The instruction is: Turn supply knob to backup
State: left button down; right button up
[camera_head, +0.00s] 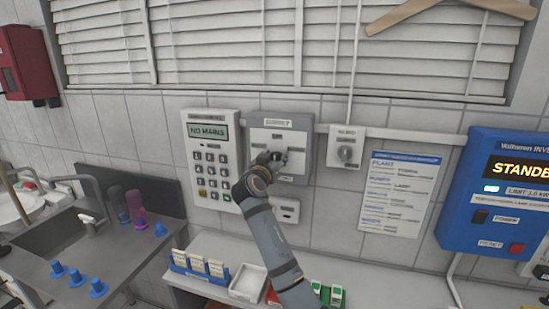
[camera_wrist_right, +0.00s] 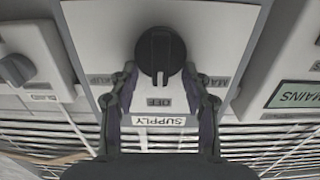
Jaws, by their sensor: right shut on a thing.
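The supply panel (camera_head: 297,124) is a grey wall box with a pale face and a SUPPLY label on top. In the right wrist view, which sees it upside down, the round black supply knob (camera_wrist_right: 160,52) has a raised ridge lined up with the OFF label. A partly covered label ending in "UP" is on the left of that view, MAINS on the right. My right gripper (camera_head: 271,160) is at the panel, its fingers shut on either side of the knob. In the head view the gripper largely hides the knob. My left gripper is not in view.
Left of the panel is a keypad box (camera_head: 211,171) reading NO MAINS. Right are a small knob box (camera_head: 346,147), a paper chart (camera_head: 400,192) and a blue inverter (camera_head: 497,190) reading STANDBY. A bench with trays (camera_head: 248,283) lies below, with a sink at left.

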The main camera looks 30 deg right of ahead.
jog(key=shift+f+b, duration=0.15)
jog(key=shift+b, duration=0.3)
jog(key=shift+s+d+f+m+b, duration=0.2)
jog(key=shift+m+b, duration=1.75)
jog(key=shift+b, duration=1.15)
jog(key=shift+s+d+f+m+b, duration=0.15)
jog(key=shift+s+m+b, duration=0.1)
jog(key=shift+m+b, duration=2.35)
jog(key=shift+s+d+f+m+b, duration=0.2)
jog(key=shift+m+b, duration=1.15)
jog(key=shift+b, duration=2.3)
jog(key=shift+r, duration=0.1)
jog(key=o, duration=1.1)
